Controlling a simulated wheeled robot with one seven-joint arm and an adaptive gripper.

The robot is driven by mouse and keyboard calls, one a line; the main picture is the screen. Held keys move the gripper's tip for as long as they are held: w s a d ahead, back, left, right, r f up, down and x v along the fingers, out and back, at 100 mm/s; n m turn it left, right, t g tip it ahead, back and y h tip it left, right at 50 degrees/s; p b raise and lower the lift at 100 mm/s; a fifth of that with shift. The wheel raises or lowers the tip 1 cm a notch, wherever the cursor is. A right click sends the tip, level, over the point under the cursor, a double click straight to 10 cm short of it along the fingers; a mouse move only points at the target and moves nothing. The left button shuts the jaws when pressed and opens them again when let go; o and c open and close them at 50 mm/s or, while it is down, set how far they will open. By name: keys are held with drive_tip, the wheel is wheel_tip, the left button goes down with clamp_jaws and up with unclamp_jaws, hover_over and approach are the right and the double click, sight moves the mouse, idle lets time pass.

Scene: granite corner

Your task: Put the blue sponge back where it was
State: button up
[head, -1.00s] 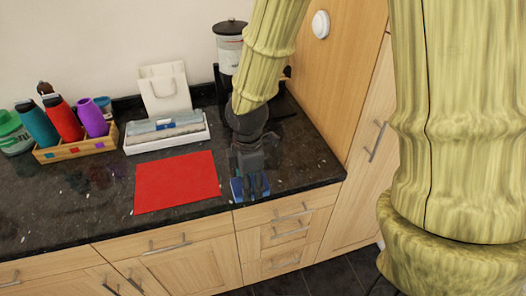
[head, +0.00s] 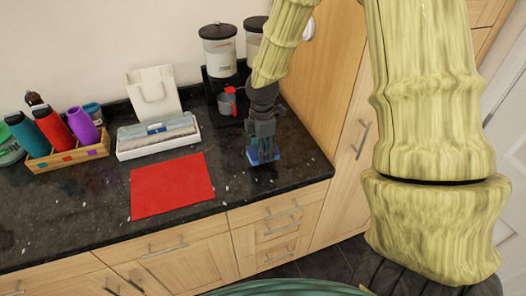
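My gripper (head: 263,155) points down over the dark granite counter, to the right of the red mat. The blue sponge (head: 254,157) is between its fingers, and the fingers look shut on it. The fingers cover part of the sponge. The sponge is at or just above the counter top; I cannot tell whether it touches.
The red mat (head: 171,186) lies flat at the left. A wooden caddy (head: 68,154) holds bottles. Dispensers (head: 219,52) stand behind my gripper. Bare counter lies around the sponge.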

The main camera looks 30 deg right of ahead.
drive_tip(key=shift+w+d, duration=0.15)
drive_tip(key=shift+d, duration=0.1)
drive_tip(key=shift+f+p, duration=0.45)
drive_tip(key=shift+f, duration=0.3)
drive_tip(key=shift+f+p, duration=0.3)
drive_tip(key=shift+f, duration=0.65)
drive_tip(key=o, duration=0.9)
drive_tip(key=shift+f, duration=0.1)
drive_tip(key=shift+r+b, duration=1.6)
drive_tip(key=shift+r, duration=4.45)
